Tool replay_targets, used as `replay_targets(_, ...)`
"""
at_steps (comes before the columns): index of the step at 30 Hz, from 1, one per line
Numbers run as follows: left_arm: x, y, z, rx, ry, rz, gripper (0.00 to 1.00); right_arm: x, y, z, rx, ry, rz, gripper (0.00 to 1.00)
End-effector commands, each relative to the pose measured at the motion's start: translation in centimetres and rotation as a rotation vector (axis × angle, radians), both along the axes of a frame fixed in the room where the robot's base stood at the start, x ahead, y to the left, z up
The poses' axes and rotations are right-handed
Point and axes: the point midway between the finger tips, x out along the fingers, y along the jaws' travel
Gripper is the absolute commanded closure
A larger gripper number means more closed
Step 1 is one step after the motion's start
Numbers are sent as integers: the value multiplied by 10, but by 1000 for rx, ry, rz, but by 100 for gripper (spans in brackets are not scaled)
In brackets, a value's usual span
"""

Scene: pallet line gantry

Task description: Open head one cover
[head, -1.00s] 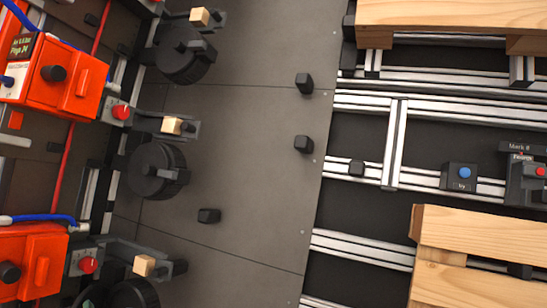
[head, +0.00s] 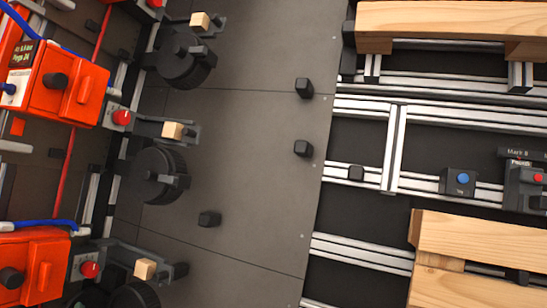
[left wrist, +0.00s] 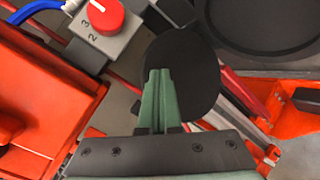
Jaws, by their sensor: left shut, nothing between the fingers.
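My left gripper (left wrist: 159,78) shows in the left wrist view with its green fingers together and nothing between them. A dark rounded disc (left wrist: 200,75) is right behind the fingertips; I cannot tell whether they touch it. An orange housing (left wrist: 40,95) is on the left, and a grey box with a red numbered knob (left wrist: 103,15) is at the top left. In the head view, orange heads (head: 60,90) stand along the left edge, with black round parts (head: 157,172) beside them. I cannot tell which is head one or its cover. My right gripper is in neither view.
Grey floor plates in the head view carry several small black blocks (head: 303,149). Aluminium rails (head: 394,150) with wooden pallets (head: 470,235) and a blue-button box (head: 460,181) are on the right. A larger dark round part (left wrist: 265,25) is at the top right of the wrist view.

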Motion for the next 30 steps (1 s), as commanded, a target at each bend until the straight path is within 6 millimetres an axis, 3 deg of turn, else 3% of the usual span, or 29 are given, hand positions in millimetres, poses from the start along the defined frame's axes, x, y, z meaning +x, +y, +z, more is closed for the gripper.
replay_targets(10, 2, 18, 4, 1, 0, 1, 100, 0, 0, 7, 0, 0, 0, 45)
replay_targets(30, 6, 29, 4, 2, 0, 1, 100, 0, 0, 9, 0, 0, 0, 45)
